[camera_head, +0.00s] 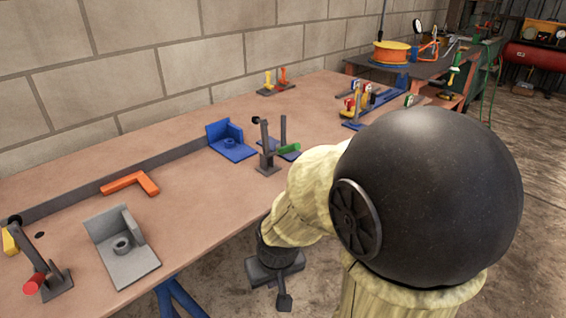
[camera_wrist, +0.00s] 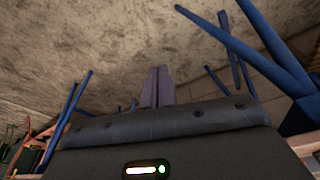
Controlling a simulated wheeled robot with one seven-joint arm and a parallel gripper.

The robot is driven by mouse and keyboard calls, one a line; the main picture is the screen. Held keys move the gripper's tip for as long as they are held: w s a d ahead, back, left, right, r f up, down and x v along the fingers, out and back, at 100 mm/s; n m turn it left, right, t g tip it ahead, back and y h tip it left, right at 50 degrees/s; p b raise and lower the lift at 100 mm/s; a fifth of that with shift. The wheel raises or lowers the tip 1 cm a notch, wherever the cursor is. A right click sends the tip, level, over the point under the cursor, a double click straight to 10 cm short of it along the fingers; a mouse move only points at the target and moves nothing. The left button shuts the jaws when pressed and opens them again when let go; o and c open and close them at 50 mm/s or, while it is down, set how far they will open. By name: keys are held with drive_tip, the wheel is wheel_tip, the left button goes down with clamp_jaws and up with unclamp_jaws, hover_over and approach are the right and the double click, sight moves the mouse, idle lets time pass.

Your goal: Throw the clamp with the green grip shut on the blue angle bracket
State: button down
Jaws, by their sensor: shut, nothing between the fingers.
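The blue angle bracket (camera_head: 231,141) sits on the brown tabletop near the dark strip. Just right of it stands a grey clamp (camera_head: 265,150) whose black-tipped arm points up, clear of the bracket. Its green grip (camera_head: 289,149) is low on the right side, close to the table. My gripper (camera_head: 284,300) hangs pointing down beyond the table's front edge, below and apart from the clamp. In the wrist view my fingers (camera_wrist: 157,86) are together and empty, with floor and blue table legs behind. The clamp and bracket are not in the wrist view.
At the left are a grey angle bracket (camera_head: 122,246) and a red-grip clamp (camera_head: 52,283). An orange square (camera_head: 130,184) lies near the strip. More clamps (camera_head: 355,105) stand at the right. The brick wall closes the back. My arm covers the table's right front.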

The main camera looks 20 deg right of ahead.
drive_tip(key=shift+a, duration=0.35)
drive_tip(key=w+d+r+m+t+y+p, duration=0.2)
drive_tip(key=d+r+m+t+y+p, duration=0.1)
drive_tip(key=d+m+t+p, duration=0.2)
drive_tip(key=w+d+r+m+t+y+p, duration=0.2)
drive_tip(key=d+m+p, duration=0.6)
drive_tip(key=m, duration=0.6)
drive_tip(key=w+d+r+m+t+y+p, duration=0.3)
drive_tip(key=d+r+m+t+p, duration=0.3)
drive_tip(key=d+m, duration=0.3)
drive_tip(key=shift+d+t+y+p, duration=0.4)
drive_tip(key=shift+t+y+p, duration=0.4)
drive_tip(key=shift+t+p, duration=0.1)
